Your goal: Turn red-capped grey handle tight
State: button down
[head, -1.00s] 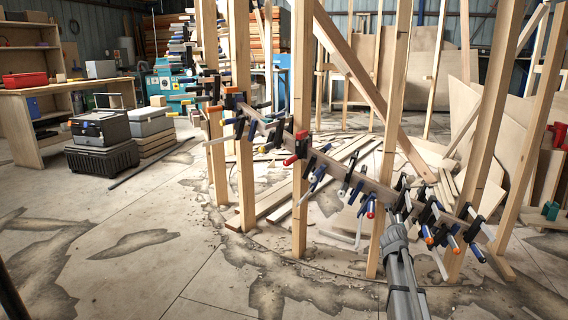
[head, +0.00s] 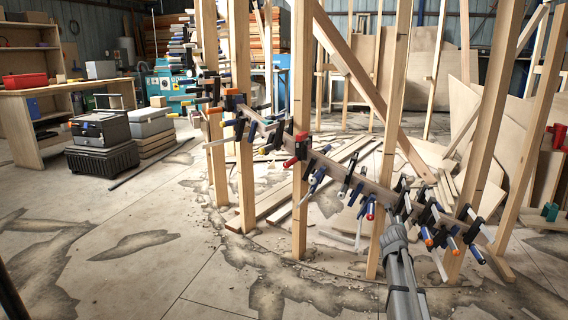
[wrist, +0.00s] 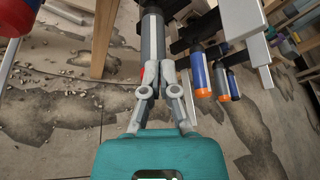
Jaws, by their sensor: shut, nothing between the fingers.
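The grey handle (wrist: 153,38) hangs from the top middle of the wrist view, its lower end pointing toward my gripper (wrist: 157,78). A small patch of its red cap (wrist: 142,74) shows beside the left fingertip; the fingers hide the rest of the cap. My gripper is shut with nothing held between the fingers. The fingertips overlap the handle's capped end in the picture; I cannot tell whether they touch it. In the head view my arm reaches up to the clamp row at the right of centre, and I cannot make out the grey handle there.
Blue handles with orange caps (wrist: 203,75) hang close to the right of my gripper. A larger red-ended handle (wrist: 16,22) is at the upper left. The curved stringer (head: 378,192) carries several clamps between wooden posts (head: 305,130). The floor at left is open.

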jog(key=shift+s, duration=0.1)
jog(key=shift+s+a+f+b, duration=0.15)
jog(key=shift+s+a, duration=0.1)
jog(key=shift+s, duration=0.7)
jog(key=shift+s+a+f+b, duration=0.2)
jog(key=shift+s+a, duration=0.05)
jog(key=shift+s, duration=0.65)
jog(key=shift+s+a+f+b, duration=0.15)
jog(key=shift+s+a, duration=0.1)
jog(key=shift+s, duration=0.7)
jog(key=shift+d+r, duration=0.15)
jog(key=shift+r, duration=0.05)
jog(key=shift+d+r+m+t+y, duration=0.75)
jog(key=shift+r+m+t+y, duration=0.9)
jog(key=shift+r+t, duration=0.7)
jog(key=shift+s+d+f+m+g+y, duration=0.1)
jog(key=shift+s+f+m+g+y, duration=0.15)
jog(key=shift+f+m+g+y, duration=0.5)
jog(key=shift+s+d+f+m+g+y, duration=0.1)
jog(key=shift+s+f+m+g+y, duration=0.2)
jog(key=shift+f+y, duration=0.5)
jog(key=shift+s+f+m+g+y, duration=0.2)
jog(key=shift+f+m+g+y, duration=0.3)
jog(key=shift+f, duration=0.55)
